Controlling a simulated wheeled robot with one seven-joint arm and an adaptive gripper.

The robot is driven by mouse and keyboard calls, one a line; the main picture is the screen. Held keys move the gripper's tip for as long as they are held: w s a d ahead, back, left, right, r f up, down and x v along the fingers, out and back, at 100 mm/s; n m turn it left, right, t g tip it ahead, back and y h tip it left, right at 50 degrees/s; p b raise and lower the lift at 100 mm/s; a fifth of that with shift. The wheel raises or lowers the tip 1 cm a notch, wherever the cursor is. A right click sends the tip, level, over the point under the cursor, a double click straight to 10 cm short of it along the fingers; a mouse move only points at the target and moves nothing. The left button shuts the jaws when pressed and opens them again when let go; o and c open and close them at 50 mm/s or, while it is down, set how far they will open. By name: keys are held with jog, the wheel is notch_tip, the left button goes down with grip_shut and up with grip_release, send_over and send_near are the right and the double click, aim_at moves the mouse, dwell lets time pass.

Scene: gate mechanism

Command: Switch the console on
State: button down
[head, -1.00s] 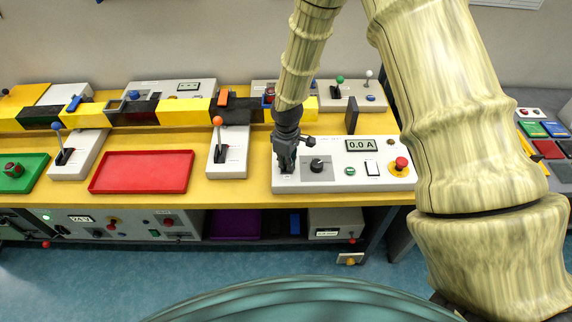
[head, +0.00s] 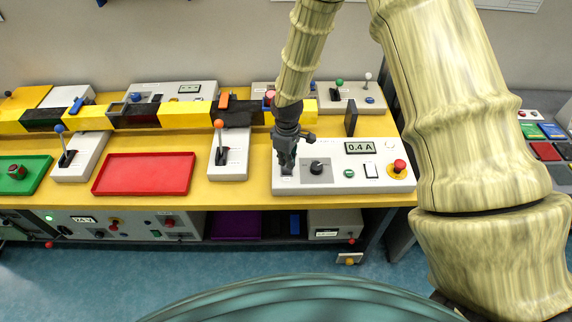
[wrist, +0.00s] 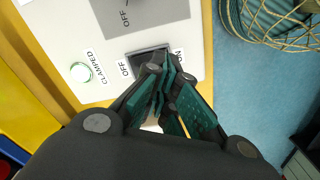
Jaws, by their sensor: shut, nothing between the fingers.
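The white console (head: 330,187) stands at the right front of the yellow bench. Its display (head: 360,147) reads 0.4 A. In the wrist view, a dark rocker switch (wrist: 146,57) sits in the console between the labels OFF and ON. My gripper (head: 286,170) is shut, with its fingertips down over the switch at the console's left end. The fingertips (wrist: 164,72) cover the ON side, and whether they touch it cannot be told. A black knob (head: 317,168), a green button (head: 349,173), a white switch (head: 371,171) and a red stop button (head: 399,166) lie further right.
A lever box with an orange ball (head: 219,124) and a red tray (head: 145,174) stand to the left. A yellow and black beam (head: 186,115) runs behind. A small dark upright plate (head: 351,119) stands behind the console. A round lamp (wrist: 81,72) is beside the label CLAMPED.

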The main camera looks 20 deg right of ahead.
aim_at(287, 171)
jog(key=shift+r+p, duration=1.15)
jog(key=shift+r, duration=0.75)
